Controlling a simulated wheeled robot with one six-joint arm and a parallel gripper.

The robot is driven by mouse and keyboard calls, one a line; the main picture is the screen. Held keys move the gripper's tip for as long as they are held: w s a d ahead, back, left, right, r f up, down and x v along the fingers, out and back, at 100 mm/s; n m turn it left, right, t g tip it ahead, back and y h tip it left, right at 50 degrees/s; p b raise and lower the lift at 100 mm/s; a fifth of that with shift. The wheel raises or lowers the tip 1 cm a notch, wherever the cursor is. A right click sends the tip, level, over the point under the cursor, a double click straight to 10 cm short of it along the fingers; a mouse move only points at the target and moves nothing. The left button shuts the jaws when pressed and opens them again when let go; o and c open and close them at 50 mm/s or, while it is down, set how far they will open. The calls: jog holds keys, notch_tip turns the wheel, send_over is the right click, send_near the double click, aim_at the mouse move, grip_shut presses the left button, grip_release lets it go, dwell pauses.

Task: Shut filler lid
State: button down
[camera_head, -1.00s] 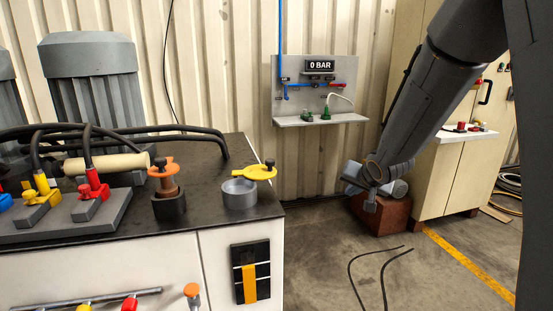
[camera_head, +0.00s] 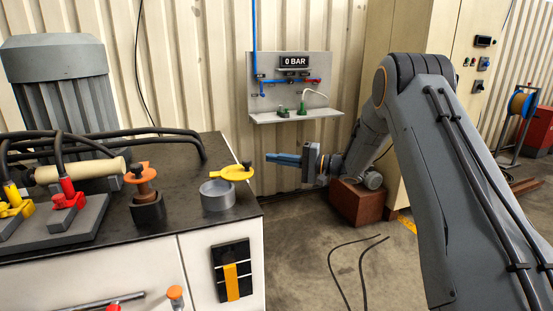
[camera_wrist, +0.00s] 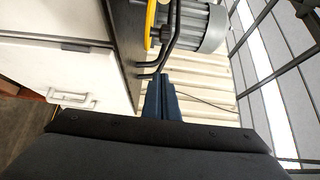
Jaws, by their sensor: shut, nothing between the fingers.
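The cup's mouth is uncovered. The cup stands near the right end of the black bench top. My gripper (camera_head: 268,157) is shut and empty. Its blue fingers point left, just right of the lid, and look apart from it. In the wrist view the shut fingers (camera_wrist: 160,80) point up the picture. A yellow edge (camera_wrist: 150,25) shows above them; I cannot tell whether it is the lid.
An orange-capped dark fitting (camera_head: 148,208) stands left of the cup. Red and yellow hose couplings (camera_head: 67,193) and a grey motor (camera_head: 60,85) are farther left. A gauge panel (camera_head: 290,75) hangs on the wall behind. A brown block (camera_head: 356,205) and loose black hoses lie on the floor.

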jog(key=s+a+p, duration=0.1)
jog(key=a+p, duration=0.2)
jog(key=a, duration=0.3)
jog(key=shift+a, duration=0.35)
jog(key=shift+s+d+p, duration=0.15)
jog(key=shift+p, duration=0.2)
